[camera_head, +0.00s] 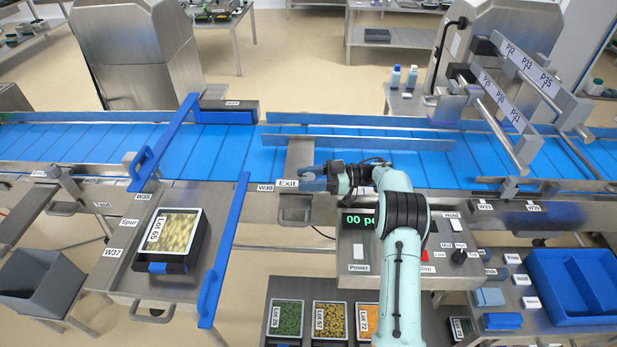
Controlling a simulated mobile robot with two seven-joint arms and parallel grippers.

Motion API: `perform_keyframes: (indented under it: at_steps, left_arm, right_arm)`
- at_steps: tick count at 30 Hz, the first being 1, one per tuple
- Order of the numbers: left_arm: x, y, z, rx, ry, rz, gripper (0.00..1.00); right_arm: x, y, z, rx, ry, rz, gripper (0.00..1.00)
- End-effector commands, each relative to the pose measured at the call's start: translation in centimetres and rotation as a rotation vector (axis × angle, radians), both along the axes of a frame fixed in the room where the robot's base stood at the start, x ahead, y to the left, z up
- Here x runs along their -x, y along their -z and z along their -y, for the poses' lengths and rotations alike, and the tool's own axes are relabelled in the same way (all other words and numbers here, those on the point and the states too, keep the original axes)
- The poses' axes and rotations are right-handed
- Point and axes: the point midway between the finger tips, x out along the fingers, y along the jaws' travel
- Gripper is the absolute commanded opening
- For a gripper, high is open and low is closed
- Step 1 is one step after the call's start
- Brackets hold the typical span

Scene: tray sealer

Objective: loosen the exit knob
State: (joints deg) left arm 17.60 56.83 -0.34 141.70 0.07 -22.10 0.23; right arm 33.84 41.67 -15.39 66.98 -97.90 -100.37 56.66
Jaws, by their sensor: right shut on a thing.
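The "Exit" label (288,184) is on the near edge of the conveyor, just left of the control box. My right gripper (318,180) reaches in from the lower right and is shut at a spot right beside that label. The exit knob is mostly hidden by the gripper, and its outline is too small to make out. The gripper's dark body and my arm cover the area to the right of the label. My left gripper is not in view.
The blue conveyor belt (225,150) runs across behind the gripper, with a metal guide rail (350,141) above it. The control box (357,250) stands under my arm. Blue bars (222,250) and a tray labelled Lot 65 (195,225) are at left.

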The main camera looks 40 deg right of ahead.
Motion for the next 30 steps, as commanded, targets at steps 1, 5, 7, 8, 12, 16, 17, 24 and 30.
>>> perform_keyframes:
  at_steps: [1,5,7,8,12,16,17,24,30]
  left_arm:
    - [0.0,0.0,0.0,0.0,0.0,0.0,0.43]
    - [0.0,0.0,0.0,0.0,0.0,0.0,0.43]
    - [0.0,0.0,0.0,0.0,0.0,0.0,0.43]
    - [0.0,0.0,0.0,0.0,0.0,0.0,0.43]
    - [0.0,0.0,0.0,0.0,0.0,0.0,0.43]
    - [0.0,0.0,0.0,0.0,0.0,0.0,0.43]
    - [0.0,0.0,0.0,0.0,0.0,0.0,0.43]
    - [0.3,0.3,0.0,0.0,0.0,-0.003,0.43]
    - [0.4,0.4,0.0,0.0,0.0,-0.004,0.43]
  right_arm:
    - [-0.1,-0.4,0.0,-0.002,0.001,0.012,0.19]
    - [-0.1,-0.5,0.0,-0.002,0.001,0.012,0.19]
    - [-0.1,-0.5,0.0,-0.002,0.001,0.012,0.62]
    - [-0.1,-0.5,0.0,-0.001,0.0,0.011,0.7]
    - [-0.1,-0.3,0.0,-0.001,0.001,0.008,0.7]
    - [0.0,-0.2,0.0,-0.001,0.001,0.006,0.7]
    - [0.0,-0.2,0.1,-0.001,0.001,0.005,0.7]
    - [1.7,-0.1,2.9,0.002,0.005,0.005,0.7]
    - [3.2,-0.2,5.4,0.001,0.003,0.007,0.7]
